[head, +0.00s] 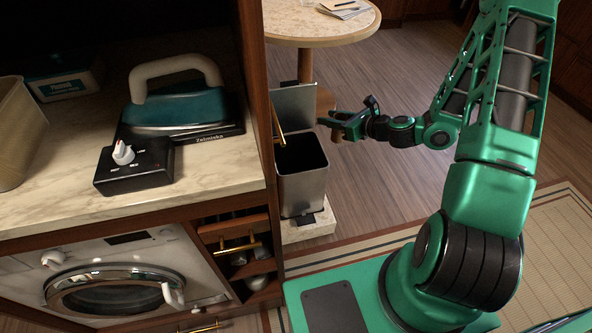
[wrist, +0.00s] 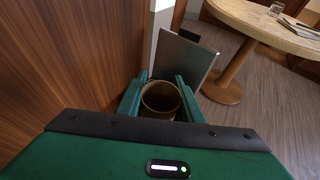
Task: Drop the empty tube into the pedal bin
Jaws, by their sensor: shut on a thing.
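My gripper (head: 343,123) is shut on the tan tube (wrist: 161,97). In the wrist view the tube sits between both fingers, and I look into its round, hollow, empty end. In the head view my gripper is up and to the right of the bin's mouth, with the tube mostly hidden by the fingers.
A wooden cabinet side (wrist: 75,55) stands close on the left. A round table (head: 325,25) with papers and a glass is behind the bin. The counter (head: 210,170) at left holds an iron and a control box. Open floor (head: 370,185) lies to the right.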

